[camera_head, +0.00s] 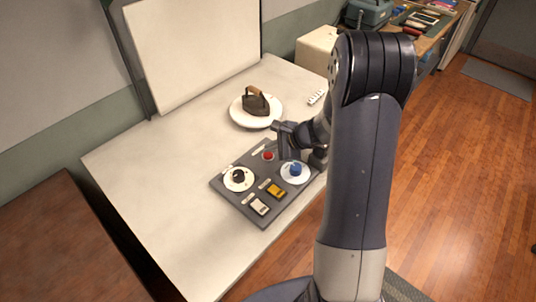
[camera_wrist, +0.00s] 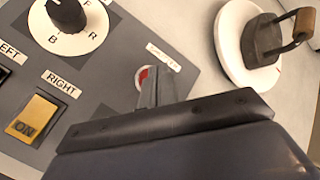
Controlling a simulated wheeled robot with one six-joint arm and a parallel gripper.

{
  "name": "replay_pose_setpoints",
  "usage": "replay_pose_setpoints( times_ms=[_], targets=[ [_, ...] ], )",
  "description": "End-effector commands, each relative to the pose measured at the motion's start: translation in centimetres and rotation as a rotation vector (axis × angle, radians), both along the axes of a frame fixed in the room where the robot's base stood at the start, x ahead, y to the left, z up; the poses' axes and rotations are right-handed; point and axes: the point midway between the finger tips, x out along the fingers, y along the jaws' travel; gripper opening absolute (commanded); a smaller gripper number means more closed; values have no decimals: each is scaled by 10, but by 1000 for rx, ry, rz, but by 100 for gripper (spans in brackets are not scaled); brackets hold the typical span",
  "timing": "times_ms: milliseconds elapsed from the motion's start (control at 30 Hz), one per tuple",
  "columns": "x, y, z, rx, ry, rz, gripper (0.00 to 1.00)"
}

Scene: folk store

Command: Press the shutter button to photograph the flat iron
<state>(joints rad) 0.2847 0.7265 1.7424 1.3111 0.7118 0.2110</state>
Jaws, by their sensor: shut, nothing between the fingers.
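The flat iron (camera_head: 256,101), dark with a brown handle, stands on a round white plate (camera_head: 240,117) at the back of the table. It also shows in the wrist view (camera_wrist: 266,38). A grey control panel (camera_head: 243,206) lies in front of the plate. Its red button (camera_head: 268,155), beside a small white label, is partly hidden behind my fingers in the wrist view (camera_wrist: 142,76). My gripper (camera_head: 282,152) is shut and empty, its fingertips just by the red button (camera_wrist: 152,80). I cannot tell whether they touch it.
The panel also has a black knob (camera_head: 238,175) on a white dial, a blue knob (camera_head: 296,169), a lit yellow switch (camera_head: 276,190) and a pale switch (camera_head: 259,206). A white backdrop board (camera_head: 190,50) stands behind. The table's left side is clear.

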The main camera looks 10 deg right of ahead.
Motion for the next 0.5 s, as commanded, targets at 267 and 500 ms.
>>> replay_pose_setpoints(
  times_ms=[267,500],
  targets=[
    [0,0,-7,0,0,0,0],
    [0,0,-8,0,0,0,0]
  ],
)
